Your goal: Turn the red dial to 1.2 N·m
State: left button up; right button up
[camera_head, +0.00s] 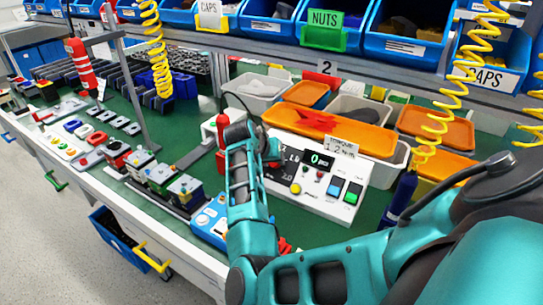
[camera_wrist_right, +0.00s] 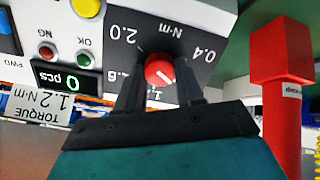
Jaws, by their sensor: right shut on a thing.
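The red dial (camera_wrist_right: 159,70) sits on a dark scale plate (camera_wrist_right: 200,25) and appears upside down in the right wrist view. The numbers 2.0 and 0.4 are readable, and others are partly covered by my fingers. A white mark shows on the dial, but I cannot tell its exact reading. My right gripper (camera_wrist_right: 161,60) is shut on the dial, one dark finger on each side. In the head view my right arm covers the dial; the white control panel (camera_head: 345,190) shows beside it. A sign (camera_head: 342,147) above it reads TORQUE 1.2 N·m. My left gripper is out of view.
A red post (camera_wrist_right: 283,100) stands close beside the gripper in the right wrist view. The panel has a yellow button (camera_head: 296,188) and blue and green buttons (camera_head: 350,193). Yellow coiled hoses (camera_head: 455,90) hang nearby.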

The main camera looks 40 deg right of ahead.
jog(key=m, duration=0.2)
jog(key=shift+m, duration=0.4)
jog(key=shift+f+m+t, duration=0.1)
jog(key=shift+m+t, duration=0.2)
jog(key=shift+m, duration=0.5)
jog(key=m+b, duration=0.1)
jog(key=m, duration=0.2)
jog(key=shift+m, duration=0.3)
jog(key=shift+s+m+h+b, duration=0.1)
jog(key=shift+m+h+b, duration=0.4)
jog(key=shift+m, duration=1.1)
jog(key=o, duration=1)
jog(key=shift+o, duration=0.2)
